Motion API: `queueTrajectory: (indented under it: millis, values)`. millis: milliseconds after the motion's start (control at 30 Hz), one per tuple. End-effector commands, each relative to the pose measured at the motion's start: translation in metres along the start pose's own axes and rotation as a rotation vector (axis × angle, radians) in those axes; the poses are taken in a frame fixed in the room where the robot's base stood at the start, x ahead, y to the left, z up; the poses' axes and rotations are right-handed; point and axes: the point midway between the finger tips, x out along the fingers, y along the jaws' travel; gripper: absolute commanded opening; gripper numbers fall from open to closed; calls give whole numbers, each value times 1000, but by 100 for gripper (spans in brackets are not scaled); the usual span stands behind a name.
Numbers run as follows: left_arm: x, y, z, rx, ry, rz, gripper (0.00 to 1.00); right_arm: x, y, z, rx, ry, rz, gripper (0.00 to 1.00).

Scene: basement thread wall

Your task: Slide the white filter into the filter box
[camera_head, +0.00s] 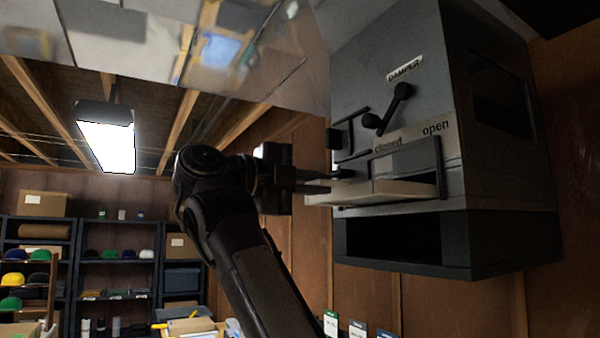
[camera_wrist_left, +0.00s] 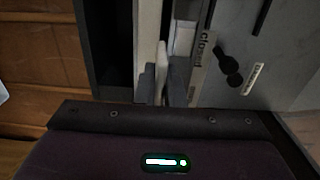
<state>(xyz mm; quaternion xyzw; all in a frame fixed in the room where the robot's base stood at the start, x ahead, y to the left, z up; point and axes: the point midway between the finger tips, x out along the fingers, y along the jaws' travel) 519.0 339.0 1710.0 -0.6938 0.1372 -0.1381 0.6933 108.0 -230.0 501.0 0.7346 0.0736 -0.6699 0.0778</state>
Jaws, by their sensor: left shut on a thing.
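The white filter (camera_head: 385,192) is a flat pale slab partly inside the slot of the grey filter box (camera_head: 500,180) in the head view, with its left end sticking out. My left gripper (camera_head: 325,184) is at that protruding end and is shut on it. In the left wrist view the filter (camera_wrist_left: 147,45) shows as a pale upright strip, with the left gripper fingers (camera_wrist_left: 170,80) close against its near part. How far the filter reaches inside is hidden. My right gripper is in neither view.
A dark opening (camera_head: 400,238) lies below the slot. Metal ducting (camera_head: 150,35) hangs overhead. Shelves (camera_head: 115,265) with caps and boxes stand far left.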

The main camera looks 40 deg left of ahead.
Motion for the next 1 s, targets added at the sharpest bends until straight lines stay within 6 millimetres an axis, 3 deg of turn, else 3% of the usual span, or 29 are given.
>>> queueTrajectory:
  millis: [200,1000]
  values:
    - [22,-3,0,-1,1,1,0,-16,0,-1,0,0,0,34]
    - [96,-1,0,0,1,0,0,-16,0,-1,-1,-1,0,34]
